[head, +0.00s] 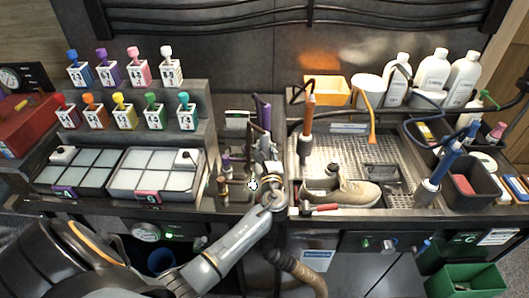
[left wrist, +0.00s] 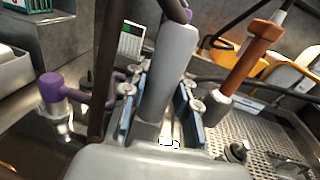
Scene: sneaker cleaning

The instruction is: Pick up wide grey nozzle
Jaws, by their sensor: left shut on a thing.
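The wide grey nozzle (left wrist: 172,70) stands upright, slightly tilted, between my left gripper's fingers in the left wrist view. My left gripper (head: 269,166) reaches into the narrow tool bay left of the wash tray. In the left wrist view the left gripper (left wrist: 160,112) has its blue-padded fingers closed on both sides of the nozzle. The nozzle's lower end is hidden by the gripper body. In the head view the nozzle is mostly lost among the gripper and nearby tools. My right gripper is not in view.
A purple-headed tool (left wrist: 52,90) and a dark brown rod stand close left of the gripper. An orange-brown handled tool (left wrist: 247,60) stands to the right. A beige sneaker (head: 352,191) lies in the perforated wash tray (head: 345,150). Several colored bottles stand on the left shelves.

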